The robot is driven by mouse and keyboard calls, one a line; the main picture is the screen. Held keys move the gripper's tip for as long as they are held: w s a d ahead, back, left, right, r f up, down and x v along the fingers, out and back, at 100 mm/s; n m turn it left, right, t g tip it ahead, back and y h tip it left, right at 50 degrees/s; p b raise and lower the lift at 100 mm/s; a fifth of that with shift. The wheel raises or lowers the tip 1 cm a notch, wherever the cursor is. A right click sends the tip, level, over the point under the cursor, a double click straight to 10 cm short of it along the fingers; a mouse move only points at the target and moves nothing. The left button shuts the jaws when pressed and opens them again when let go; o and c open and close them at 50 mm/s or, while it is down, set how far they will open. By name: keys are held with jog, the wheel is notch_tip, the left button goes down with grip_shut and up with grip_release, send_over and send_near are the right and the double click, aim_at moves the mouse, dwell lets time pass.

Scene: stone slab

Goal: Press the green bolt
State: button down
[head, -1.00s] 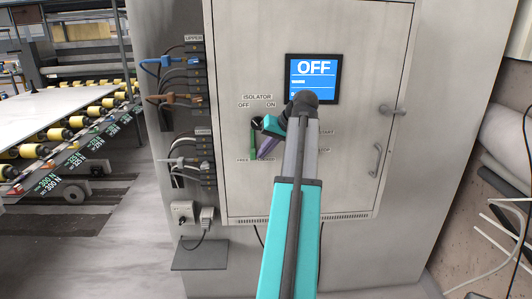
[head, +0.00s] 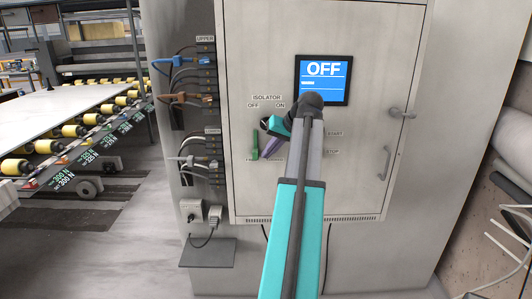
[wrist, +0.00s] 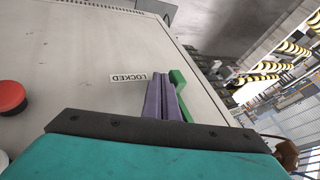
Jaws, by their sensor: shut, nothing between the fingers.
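The green bolt (head: 255,146) is a narrow upright piece on the cabinet door, below the isolator labels. It also shows in the wrist view (wrist: 181,97), close to my purple fingers. My gripper (head: 267,154) is shut and empty, its fingers just right of the bolt in the head view. In the wrist view the fingers (wrist: 157,80) lie together beside the bolt. I cannot tell whether they touch it. A LOCKED label (wrist: 128,77) is near the fingertips. My wrist hides part of the isolator switch.
The grey cabinet (head: 370,60) has a screen (head: 323,80) reading OFF, and a door handle (head: 402,113). Cables (head: 195,98) plug in at its left. A red button (wrist: 12,97) shows in the wrist view. A roller conveyor (head: 60,150) stands at far left.

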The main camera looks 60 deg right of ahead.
jog(key=s, duration=0.1)
jog(key=s+d+r, duration=0.1)
jog(key=s, duration=0.2)
jog(key=shift+s+d+r+b, duration=0.1)
jog(key=shift+d+r+b, duration=0.2)
jog(key=b+v, duration=0.2)
jog(key=v, duration=0.6)
jog(key=shift+w+a, duration=0.2)
